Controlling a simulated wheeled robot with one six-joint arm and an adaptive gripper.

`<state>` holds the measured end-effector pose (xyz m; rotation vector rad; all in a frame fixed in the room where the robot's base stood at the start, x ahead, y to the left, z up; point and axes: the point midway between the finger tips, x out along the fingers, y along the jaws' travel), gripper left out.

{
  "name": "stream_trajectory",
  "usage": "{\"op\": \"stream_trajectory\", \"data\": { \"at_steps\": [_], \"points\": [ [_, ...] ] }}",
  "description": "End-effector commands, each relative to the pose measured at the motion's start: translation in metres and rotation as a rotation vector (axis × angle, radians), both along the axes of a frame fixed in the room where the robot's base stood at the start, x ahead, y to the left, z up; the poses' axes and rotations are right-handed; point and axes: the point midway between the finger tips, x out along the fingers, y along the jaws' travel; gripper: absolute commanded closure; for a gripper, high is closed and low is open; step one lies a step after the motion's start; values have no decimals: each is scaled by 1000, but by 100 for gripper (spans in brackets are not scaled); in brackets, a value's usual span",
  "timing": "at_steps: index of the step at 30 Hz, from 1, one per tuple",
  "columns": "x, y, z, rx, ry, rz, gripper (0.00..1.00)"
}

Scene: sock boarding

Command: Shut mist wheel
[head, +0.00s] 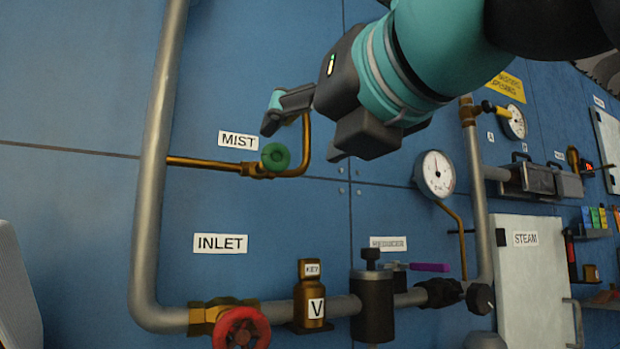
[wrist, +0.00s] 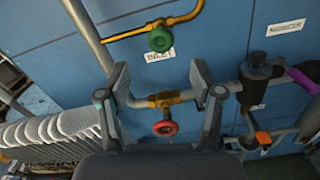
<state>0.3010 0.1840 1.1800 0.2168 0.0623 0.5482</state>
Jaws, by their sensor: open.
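The mist wheel is a small green handwheel (head: 275,156) on a thin copper pipe, beside the MIST label (head: 238,140). My gripper (head: 304,140) is open and empty in front of the blue panel, above and to the right of the green wheel in the head view. In the wrist view the green wheel (wrist: 160,39) shows whole, beyond and above the gap between the two spread fingers (wrist: 160,82). The fingers appear apart from the wheel. Its turned position cannot be told.
A red inlet wheel (head: 241,329) sits on the lower pipe; it also shows between the fingers in the wrist view (wrist: 165,128). A grey vertical pipe (head: 158,160) stands left. A pressure gauge (head: 435,174) and a purple-handled valve (head: 429,267) are right.

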Motion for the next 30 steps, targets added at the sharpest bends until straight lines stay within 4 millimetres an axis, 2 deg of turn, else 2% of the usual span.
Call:
{"op": "stream_trajectory", "data": {
  "at_steps": [15,21,30],
  "points": [
    [69,41,0,1,1,-2,34],
    [81,49,0,1,0,-1,34],
    [83,50,0,1,0,0,34]
  ]
}}
